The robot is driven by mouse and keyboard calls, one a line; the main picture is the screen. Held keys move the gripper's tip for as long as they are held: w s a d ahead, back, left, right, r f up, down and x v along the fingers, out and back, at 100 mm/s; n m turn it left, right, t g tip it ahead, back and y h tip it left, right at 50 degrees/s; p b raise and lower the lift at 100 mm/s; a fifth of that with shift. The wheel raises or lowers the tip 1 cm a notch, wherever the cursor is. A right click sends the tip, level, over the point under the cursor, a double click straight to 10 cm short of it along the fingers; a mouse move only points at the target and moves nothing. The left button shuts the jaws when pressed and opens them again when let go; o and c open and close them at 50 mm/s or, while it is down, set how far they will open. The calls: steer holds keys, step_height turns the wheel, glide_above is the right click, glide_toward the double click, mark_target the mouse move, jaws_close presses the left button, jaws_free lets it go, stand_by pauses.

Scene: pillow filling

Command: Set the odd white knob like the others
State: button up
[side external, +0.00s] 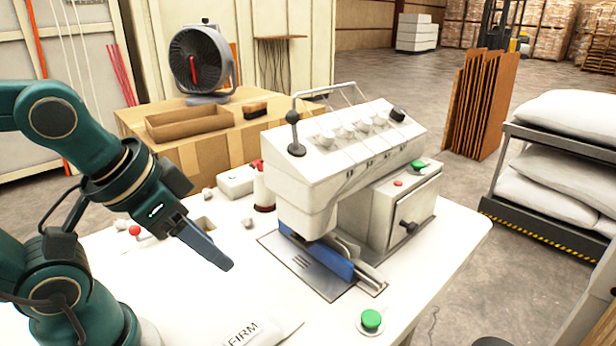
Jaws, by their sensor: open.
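A row of small white knobs (346,130) sits on the sloped top panel of the white machine (300,185). The knobs are small and pale against the white panel, and I cannot tell which one is set differently. My gripper (224,264) is at the left, above the white table and well apart from the machine. It points down to the right, with grey fingers seen nearly edge-on, and it is open with nothing visible in it. The knobs are not hidden by my arm.
A black-balled lever (293,118) stands at the panel's left end, and a black knob (397,115) at its right. The white table (455,240) also bears a red-capped spool (263,188), a green button (371,320) and a "FIRM" bag (250,332). A thin rail rises behind the panel.

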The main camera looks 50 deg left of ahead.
step_height(320, 180, up, 16)
steer(key=n+t+y, duration=0.4)
steer(key=n+y, duration=0.6)
steer(key=y, duration=0.5)
glide_above(328, 138)
steer(key=v, duration=0.6)
step_height(328, 138, down, 10)
steer(key=shift+f+x, duration=0.2)
steer(key=shift+x, duration=2.2)
jaws_close()
